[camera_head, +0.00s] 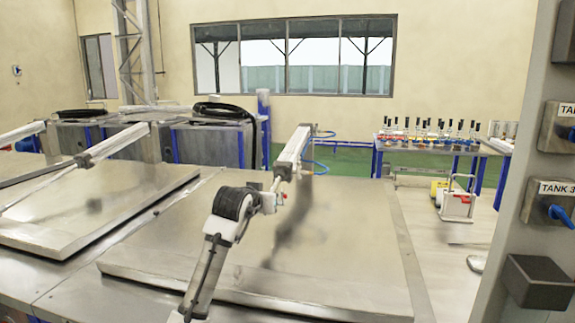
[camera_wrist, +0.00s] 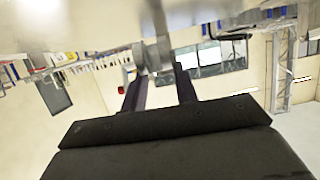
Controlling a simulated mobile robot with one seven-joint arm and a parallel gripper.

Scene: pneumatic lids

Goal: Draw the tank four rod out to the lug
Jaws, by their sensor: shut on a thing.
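A pale pneumatic cylinder (camera_head: 293,150) slants over the near steel lid (camera_head: 340,265) in the head view, its lower end beside my gripper (camera_head: 279,190). My gripper is shut on the metal rod end there; the fingers cover most of it. In the wrist view, the two dark fingers of my gripper (camera_wrist: 162,78) reach up to a blurred grey metal part. Which tank number this cylinder bears does not show. I cannot make out the lug clearly.
A second lid (camera_head: 75,215) with its own cylinder (camera_head: 118,143) lies to the left. A control panel with a blue TANK 3 valve handle (camera_head: 560,215) and a dark box (camera_head: 537,282) stands close on the right.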

